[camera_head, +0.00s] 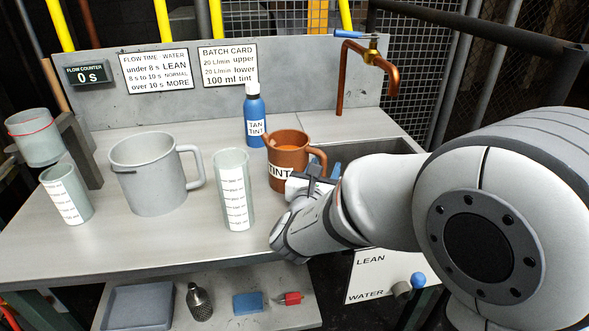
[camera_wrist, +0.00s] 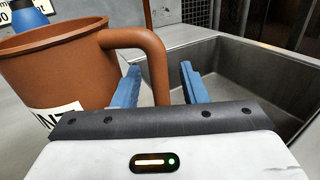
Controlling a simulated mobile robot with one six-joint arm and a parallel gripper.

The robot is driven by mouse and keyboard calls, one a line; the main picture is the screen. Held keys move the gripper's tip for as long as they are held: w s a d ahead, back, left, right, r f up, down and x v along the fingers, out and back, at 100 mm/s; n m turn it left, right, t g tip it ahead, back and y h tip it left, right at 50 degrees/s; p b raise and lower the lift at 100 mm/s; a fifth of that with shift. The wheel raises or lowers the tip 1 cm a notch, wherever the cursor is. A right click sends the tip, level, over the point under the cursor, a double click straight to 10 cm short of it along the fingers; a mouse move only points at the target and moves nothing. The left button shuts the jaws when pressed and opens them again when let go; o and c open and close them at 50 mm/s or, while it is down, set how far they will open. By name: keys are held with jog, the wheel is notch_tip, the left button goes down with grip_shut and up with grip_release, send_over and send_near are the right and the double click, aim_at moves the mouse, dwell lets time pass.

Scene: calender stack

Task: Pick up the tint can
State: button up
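The tint can (camera_head: 287,151) is a brown mug-like can with a "TINT" label and a loop handle on its right side. It stands upright on the bench beside the sink. In the wrist view the can (camera_wrist: 62,68) fills the left side, and its handle (camera_wrist: 160,66) reaches down between my fingers. My gripper (camera_wrist: 160,88) is open, with one blue finger on each side of the handle and gaps showing between. In the head view my gripper (camera_head: 312,178) is at the can's front right, partly hidden by my arm.
A graduated clear cylinder (camera_head: 234,190) stands close left of the can. A large grey jug (camera_head: 150,175) and another graduated beaker (camera_head: 66,194) are further left. The sink (camera_head: 345,152) is right of the can, under a copper tap (camera_head: 380,75).

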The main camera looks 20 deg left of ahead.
jog(key=shift+w, duration=0.3)
jog(key=shift+c, duration=0.3)
grip_shut()
jog(key=shift+r, duration=0.1)
dwell(0.8)
